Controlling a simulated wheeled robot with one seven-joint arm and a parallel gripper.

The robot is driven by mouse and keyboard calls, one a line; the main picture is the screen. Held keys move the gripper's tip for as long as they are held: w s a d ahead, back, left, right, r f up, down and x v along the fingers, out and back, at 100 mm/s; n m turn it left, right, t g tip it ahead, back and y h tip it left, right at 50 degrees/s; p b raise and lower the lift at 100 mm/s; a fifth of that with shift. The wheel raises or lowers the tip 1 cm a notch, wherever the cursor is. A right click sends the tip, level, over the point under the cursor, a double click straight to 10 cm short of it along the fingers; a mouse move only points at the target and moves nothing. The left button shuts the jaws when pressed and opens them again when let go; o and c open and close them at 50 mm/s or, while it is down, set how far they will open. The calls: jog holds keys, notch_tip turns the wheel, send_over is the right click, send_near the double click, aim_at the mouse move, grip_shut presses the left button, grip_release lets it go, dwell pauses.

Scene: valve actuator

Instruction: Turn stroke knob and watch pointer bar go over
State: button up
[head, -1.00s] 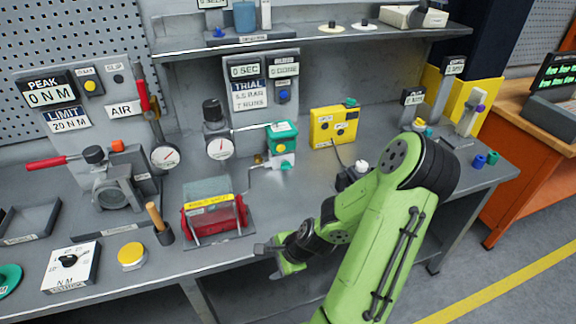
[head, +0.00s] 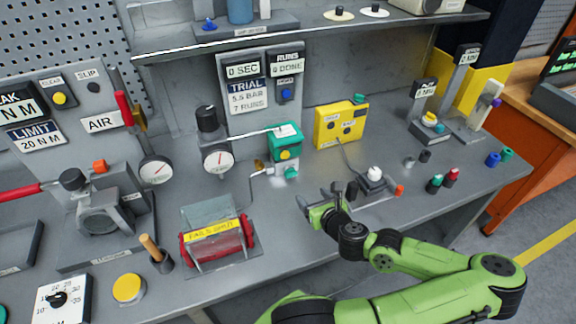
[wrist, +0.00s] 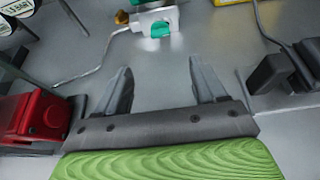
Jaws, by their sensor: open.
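The red actuator (head: 218,240) with a yellow "FAILS SHUT" label lies at the front middle of the bench; its red end shows at the left of the wrist view (wrist: 34,118). A green box (head: 285,140) with a yellow button stands behind it. A small teal knob (head: 291,172) sits on a pale block below the box, and also shows ahead of my jaws in the wrist view (wrist: 160,29). I cannot tell which part is the stroke knob or the pointer bar. My gripper (head: 322,190) is open and empty, right of the actuator and short of the teal knob.
A bent grey tube (wrist: 92,68) runs from the pale block. A dark block (wrist: 270,74) stands close to the right of my jaws. A yellow box (head: 340,124) with a cable is at the back. Bare bench lies between my jaws and the teal knob.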

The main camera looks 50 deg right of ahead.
aim_at(292, 175)
jog(key=shift+w+d+f+b, duration=0.2)
jog(key=shift+f+b, duration=0.25)
jog(key=shift+b, duration=0.45)
jog(key=x, duration=0.4)
jog(key=b+x, duration=0.1)
jog(key=x, duration=0.4)
jog(key=b+x, duration=0.1)
jog(key=x, duration=0.4)
jog(key=shift+w+r, duration=0.25)
jog(key=c, duration=1.1)
jog(key=shift+o, duration=0.2)
